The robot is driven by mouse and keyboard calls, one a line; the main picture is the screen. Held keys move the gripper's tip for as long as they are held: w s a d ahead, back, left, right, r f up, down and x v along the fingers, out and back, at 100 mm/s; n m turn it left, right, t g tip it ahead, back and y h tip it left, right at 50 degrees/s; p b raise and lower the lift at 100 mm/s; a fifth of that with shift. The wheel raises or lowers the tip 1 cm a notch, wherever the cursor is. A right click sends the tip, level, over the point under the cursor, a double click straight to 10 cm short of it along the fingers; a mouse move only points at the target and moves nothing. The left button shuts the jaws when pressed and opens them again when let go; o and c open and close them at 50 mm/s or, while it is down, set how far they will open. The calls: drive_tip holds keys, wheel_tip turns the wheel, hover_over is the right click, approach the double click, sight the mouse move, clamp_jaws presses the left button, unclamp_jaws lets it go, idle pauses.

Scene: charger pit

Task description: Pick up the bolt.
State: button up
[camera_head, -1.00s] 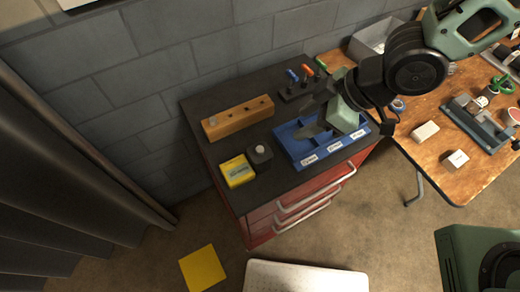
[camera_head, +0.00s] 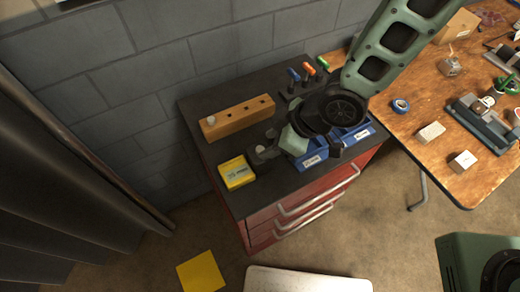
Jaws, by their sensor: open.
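My gripper (camera_head: 264,148) is open and low over the dark cabinet top, its dark fingers pointing left from the pale green hand. The fingers are at the small dark block beside the yellow box. A small light round piece (camera_head: 259,149), possibly the bolt's head, shows between or just behind the fingers. I cannot tell whether they touch it. The dark block is mostly hidden by the fingers. Another light round piece (camera_head: 211,120) sits at the left end of the wooden block (camera_head: 238,116), which has several holes.
The yellow box (camera_head: 237,172) is close left of my gripper. The blue divided bin (camera_head: 312,161) is partly hidden under my arm. Colour-handled tools (camera_head: 307,70) stand behind on the cabinet top (camera_head: 275,186). A wooden workbench (camera_head: 455,180) with several items is at right.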

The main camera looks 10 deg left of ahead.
drive_tip(key=shift+x, duration=1.35)
clamp_jaws()
wheel_tip(320, 180, up, 10)
drive_tip(key=p, duration=0.1)
